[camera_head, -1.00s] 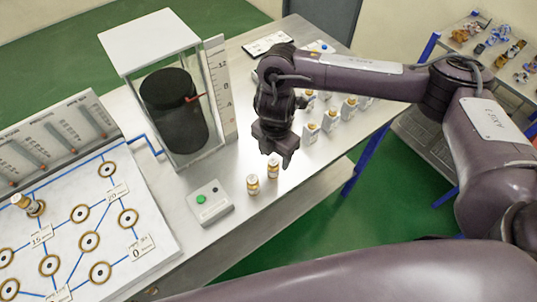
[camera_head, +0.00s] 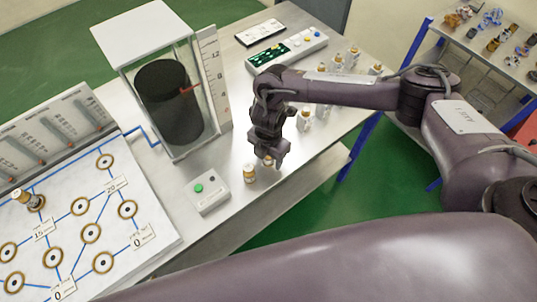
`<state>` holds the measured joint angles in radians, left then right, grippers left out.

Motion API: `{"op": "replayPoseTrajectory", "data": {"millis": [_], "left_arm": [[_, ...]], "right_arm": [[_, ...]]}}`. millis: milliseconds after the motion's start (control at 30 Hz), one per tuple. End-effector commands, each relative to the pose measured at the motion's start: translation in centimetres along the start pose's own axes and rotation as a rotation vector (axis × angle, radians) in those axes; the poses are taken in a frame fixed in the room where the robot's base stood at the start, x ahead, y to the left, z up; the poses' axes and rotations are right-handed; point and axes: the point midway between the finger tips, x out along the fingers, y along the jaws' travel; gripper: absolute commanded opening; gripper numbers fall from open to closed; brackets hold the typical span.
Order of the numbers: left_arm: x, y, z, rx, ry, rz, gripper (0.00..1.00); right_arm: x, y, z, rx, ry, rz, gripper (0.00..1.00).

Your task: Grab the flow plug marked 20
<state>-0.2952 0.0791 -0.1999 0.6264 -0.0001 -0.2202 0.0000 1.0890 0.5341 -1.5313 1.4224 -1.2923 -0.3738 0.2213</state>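My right gripper (camera_head: 271,156) is low over the bench, its fingers pointing down and apart. It is right at a small white and gold plug (camera_head: 267,161), which it partly hides; I see no clear grip on it. A second white and gold plug (camera_head: 249,173) stands upright just left of it, apart from the gripper. More plugs stand in rows behind the arm, such as one plug (camera_head: 304,121) to the right. Another plug (camera_head: 28,199) sits at the flow board (camera_head: 150,215). No number on any plug is readable, so I cannot tell which is marked 20. My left gripper is not in view.
A grey box with a green button (camera_head: 208,192) lies just left of the loose plugs. A clear tank with a black cylinder (camera_head: 170,105) and a scale (camera_head: 213,80) stands behind it. A dark green panel (camera_head: 285,49) is at the back. The bench's right edge is close to the gripper.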

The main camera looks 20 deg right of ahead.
Motion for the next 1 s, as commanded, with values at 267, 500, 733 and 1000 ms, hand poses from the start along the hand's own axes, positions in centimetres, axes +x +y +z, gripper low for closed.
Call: {"op": "replayPoseTrajectory", "data": {"millis": [267, 500, 733, 1000], "left_arm": [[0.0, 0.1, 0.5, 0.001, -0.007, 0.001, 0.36], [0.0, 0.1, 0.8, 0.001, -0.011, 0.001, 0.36], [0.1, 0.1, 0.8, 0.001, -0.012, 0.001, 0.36], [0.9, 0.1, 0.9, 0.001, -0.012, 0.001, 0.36]], "right_arm": [[-0.1, 0.0, 0.0, 0.000, 0.000, 0.001, 0.18], [-0.1, 0.1, 0.0, 0.000, 0.000, 0.002, 0.02], [-0.5, 0.1, 0.0, 0.000, 0.001, 0.004, 0.02], [-4.2, 0.3, 0.1, -0.002, -0.001, 0.008, 0.02]]}}
